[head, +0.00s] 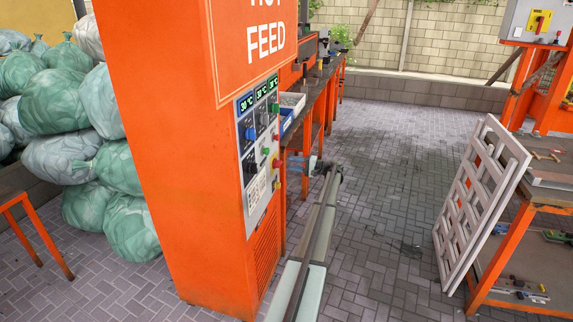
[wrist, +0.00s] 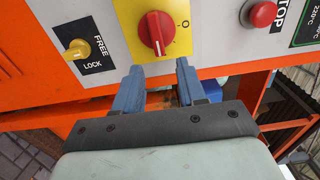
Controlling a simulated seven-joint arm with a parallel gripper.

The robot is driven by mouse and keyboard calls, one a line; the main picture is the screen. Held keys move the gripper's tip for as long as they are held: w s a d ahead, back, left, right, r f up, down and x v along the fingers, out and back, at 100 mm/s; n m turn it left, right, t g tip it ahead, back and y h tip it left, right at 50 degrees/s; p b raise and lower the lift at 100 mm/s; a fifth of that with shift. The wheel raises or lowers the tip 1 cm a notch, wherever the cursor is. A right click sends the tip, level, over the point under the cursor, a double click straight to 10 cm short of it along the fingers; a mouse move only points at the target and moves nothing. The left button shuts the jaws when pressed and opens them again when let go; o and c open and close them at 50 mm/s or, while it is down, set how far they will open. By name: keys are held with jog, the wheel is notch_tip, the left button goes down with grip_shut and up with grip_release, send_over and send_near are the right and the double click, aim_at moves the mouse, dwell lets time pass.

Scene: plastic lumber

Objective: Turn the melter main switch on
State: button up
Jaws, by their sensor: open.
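The switch I take for the melter main switch is a red rotary knob (wrist: 156,33) on a yellow plate (wrist: 118,22), with an O mark to its right in the wrist view. The knob's grip runs roughly up and down there. My gripper (wrist: 160,70) is open, its two blue fingers spread just below the knob and apart from it, with nothing between them. In the head view, my gripper (head: 298,163) is beside the control panel (head: 258,145) on the orange HOT FEED cabinet (head: 170,130), near a small red knob (head: 276,163).
The wrist view shows a yellow FREE/LOCK lever (wrist: 80,48) left of the switch and a red STOP button (wrist: 263,13) to its right. Orange benches (head: 325,95) stand behind the panel. A grey lattice panel (head: 480,205) leans at the right. The paved floor between is clear.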

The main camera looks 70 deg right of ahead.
jog(key=s, duration=0.8)
jog(key=shift+s, duration=0.25)
